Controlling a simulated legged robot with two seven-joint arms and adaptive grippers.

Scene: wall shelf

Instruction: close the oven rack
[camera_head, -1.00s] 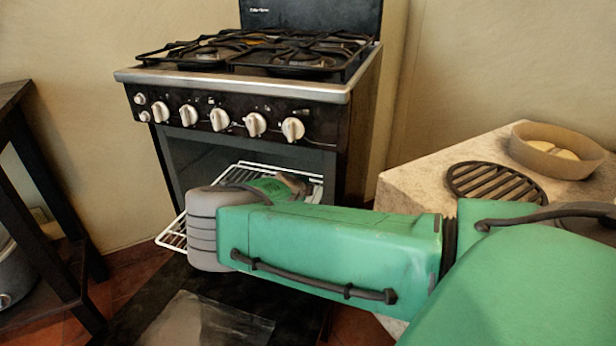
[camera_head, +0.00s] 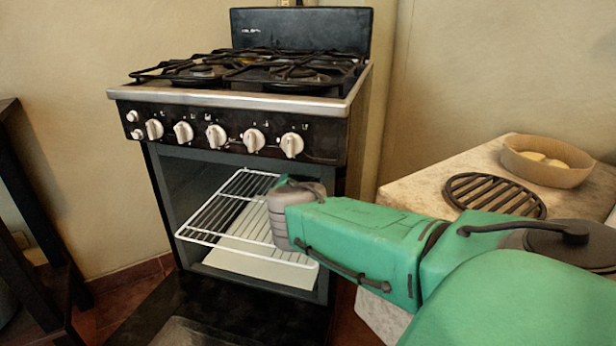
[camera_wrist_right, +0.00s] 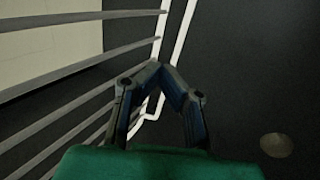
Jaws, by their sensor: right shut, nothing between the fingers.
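The white wire oven rack (camera_head: 225,212) lies level in the open cavity of the black oven (camera_head: 165,190). Its front edge sticks out a little past the oven's front frame. My right arm comes in from the right in the head view, with its grey wrist at the rack's right side; the fingers are hidden there. In the right wrist view my right gripper (camera_wrist_right: 155,66) is shut and empty, its tips meeting close to the rack's edge wires (camera_wrist_right: 184,28). Whether they touch, I cannot tell. My left gripper is not in view.
The dark oven door (camera_head: 215,310) is folded down below the cavity. A stone counter (camera_head: 440,185) on the right holds a round grill grate (camera_head: 494,195), a tan bowl (camera_head: 535,172) and a dark lidded pot (camera_head: 575,240). A dark shelf stand (camera_head: 35,215) is at the left.

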